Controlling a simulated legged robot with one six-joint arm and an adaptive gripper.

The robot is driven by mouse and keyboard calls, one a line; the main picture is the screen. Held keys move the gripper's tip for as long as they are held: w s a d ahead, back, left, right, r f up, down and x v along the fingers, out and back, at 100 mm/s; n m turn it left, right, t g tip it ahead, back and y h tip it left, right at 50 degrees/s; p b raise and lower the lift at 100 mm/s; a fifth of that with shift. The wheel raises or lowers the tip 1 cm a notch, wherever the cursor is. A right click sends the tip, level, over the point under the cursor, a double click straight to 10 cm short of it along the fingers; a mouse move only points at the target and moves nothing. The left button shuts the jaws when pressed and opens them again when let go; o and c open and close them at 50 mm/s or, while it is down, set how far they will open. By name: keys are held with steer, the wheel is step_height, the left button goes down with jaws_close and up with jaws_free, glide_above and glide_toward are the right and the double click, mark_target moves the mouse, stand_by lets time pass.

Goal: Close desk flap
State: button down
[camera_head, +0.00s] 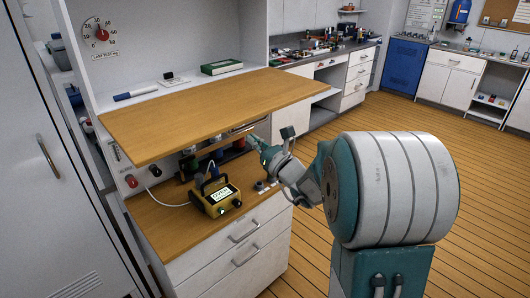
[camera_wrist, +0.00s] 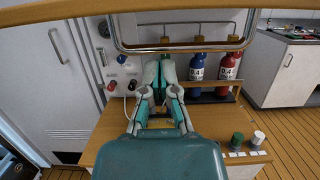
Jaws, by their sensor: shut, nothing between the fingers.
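The desk flap (camera_head: 210,108) is a wooden board that sticks out level above the lower desktop in the head view. In the wrist view its edge (camera_wrist: 36,14) runs along the top. A metal rail (camera_wrist: 118,38) shows just under that edge. My gripper (camera_head: 254,142) is below the flap, near its right front side, with its fingers pointing in under it. In the wrist view my gripper (camera_wrist: 160,62) is shut and empty, its tips overlapping the rail in the picture. I cannot tell whether it touches the rail or flap.
A yellow device (camera_head: 217,195) with a cable stands on the lower wooden desktop (camera_head: 165,215). Blue and red bottles (camera_wrist: 228,72) stand in a rack behind my gripper. Green and white knobs (camera_wrist: 238,139) are at the right. A marker and green book (camera_head: 221,67) lie behind the flap.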

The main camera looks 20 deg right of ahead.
steer(key=shift+s+d+r, duration=0.1)
steer(key=shift+r, duration=0.7)
steer(key=shift+s+d+r, duration=0.1)
steer(key=shift+r, duration=0.7)
